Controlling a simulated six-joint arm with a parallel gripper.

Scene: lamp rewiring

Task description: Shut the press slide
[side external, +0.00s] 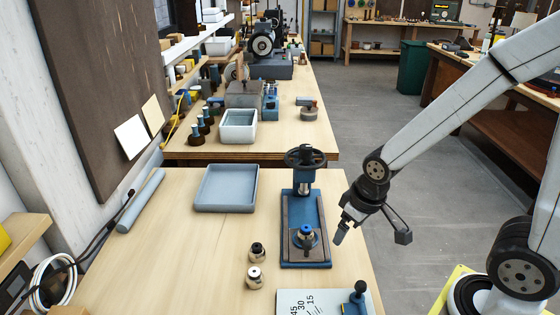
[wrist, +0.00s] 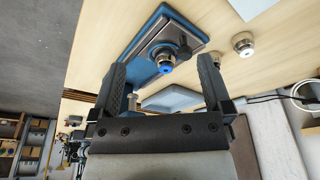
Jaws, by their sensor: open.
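The press has a blue base (side external: 318,205) with an upright post and a dark handwheel (side external: 305,155) at its far end. Its slide (side external: 305,252), a grey plate, lies at the near end of the base, clear of the post. A round fitting with a blue centre (side external: 306,231) stands on the slide; it also shows in the wrist view (wrist: 165,63). A black knob (wrist: 186,47) sits beside it at the slide's edge. My gripper (side external: 343,228) is open and empty, just right of the press and above the bench. Its two fingers (wrist: 164,78) frame the fitting in the wrist view.
Two loose fittings, one dark-topped (side external: 257,250) and one white-topped (side external: 254,276), stand left of the press. A grey tray (side external: 200,205) lies behind left. A scale plate with a blue-black post (side external: 358,294) is at the near edge. Bench between tray and loose fittings is clear.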

